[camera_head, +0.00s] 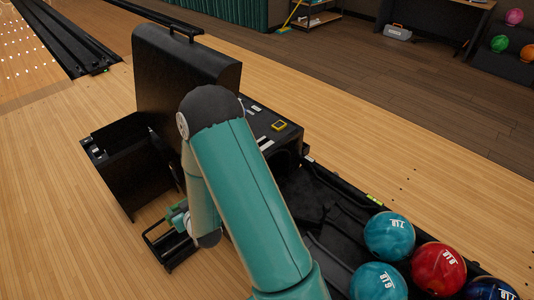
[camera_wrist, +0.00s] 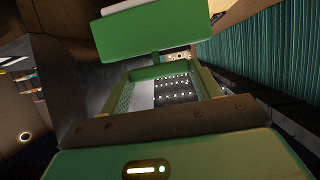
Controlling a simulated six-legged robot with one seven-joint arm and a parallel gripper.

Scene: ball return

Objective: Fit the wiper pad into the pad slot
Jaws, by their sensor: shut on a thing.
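My gripper (camera_head: 178,217), teal and partly hidden by my arm, is low beside the black ball return machine (camera_head: 185,75). It is just above a black open frame (camera_head: 170,248) near the floor; I cannot tell whether they touch. In the wrist view, a green block (camera_wrist: 150,28) is at the top and a dark brown strip (camera_wrist: 165,125) crosses below. A green frame with mesh sides (camera_wrist: 208,82) lies between them. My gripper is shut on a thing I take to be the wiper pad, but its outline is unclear. I cannot make out the pad slot.
Teal balls (camera_head: 389,237), a red ball (camera_head: 438,268) and a dark blue ball (camera_head: 490,289) lie in the return tray at the lower right. The wooden floor (camera_head: 60,215) at left is clear.

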